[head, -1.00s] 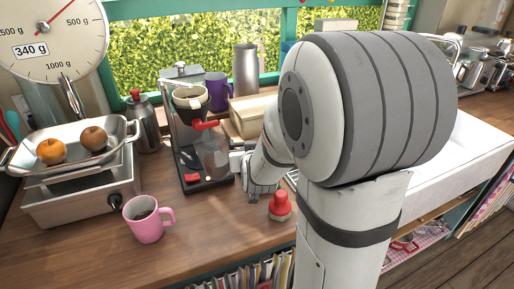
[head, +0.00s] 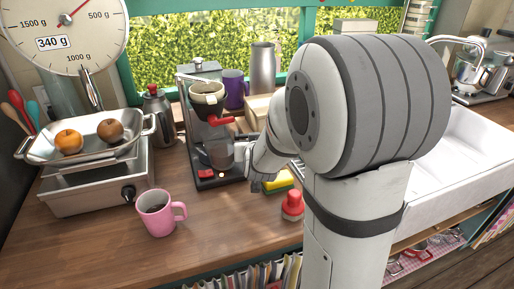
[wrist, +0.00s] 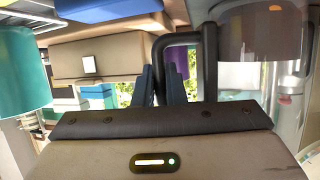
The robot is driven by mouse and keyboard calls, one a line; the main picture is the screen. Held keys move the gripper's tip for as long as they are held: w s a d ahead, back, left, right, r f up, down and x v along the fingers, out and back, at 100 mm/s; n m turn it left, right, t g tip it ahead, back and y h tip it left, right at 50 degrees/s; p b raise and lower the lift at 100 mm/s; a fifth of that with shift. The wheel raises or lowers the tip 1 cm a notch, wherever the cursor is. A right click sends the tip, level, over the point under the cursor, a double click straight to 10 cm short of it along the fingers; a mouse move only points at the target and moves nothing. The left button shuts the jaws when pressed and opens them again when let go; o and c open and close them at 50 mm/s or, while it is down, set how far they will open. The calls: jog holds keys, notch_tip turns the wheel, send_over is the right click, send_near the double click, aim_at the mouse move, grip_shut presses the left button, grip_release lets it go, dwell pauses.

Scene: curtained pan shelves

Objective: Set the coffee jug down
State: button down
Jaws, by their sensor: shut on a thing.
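The coffee jug (head: 219,153) is a clear glass jug with dark coffee in it. It is inside the coffee maker (head: 190,130), below the filter cone (head: 207,98) and over the dark base plate. Whether its bottom touches the plate is hard to tell. My gripper (head: 243,158) is at its right side, shut on its handle. In the wrist view, the black handle (wrist: 209,70) stands by my gripper's fingers (wrist: 160,85), and the jug's glass body (wrist: 262,35) is at the upper right. My wrist partly hides the handle in the head view.
A pink mug (head: 155,213) stands in front at the left. A scale with fruit (head: 90,150) is at the left. The white sink (head: 450,160) is at the right.

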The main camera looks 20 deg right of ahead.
jog(key=w, duration=0.2)
jog(key=w+a, duration=0.1)
jog(key=w, duration=0.2)
jog(key=shift+w+a+f, duration=0.1)
jog(key=shift+w+a, duration=0.15)
jog(key=shift+w, duration=0.15)
jog(key=shift+f+b, duration=0.25)
jog(key=shift+b, duration=0.15)
dwell(0.5)
jog(key=c, duration=1.4)
grip_release()
jog(key=c, duration=0.4)
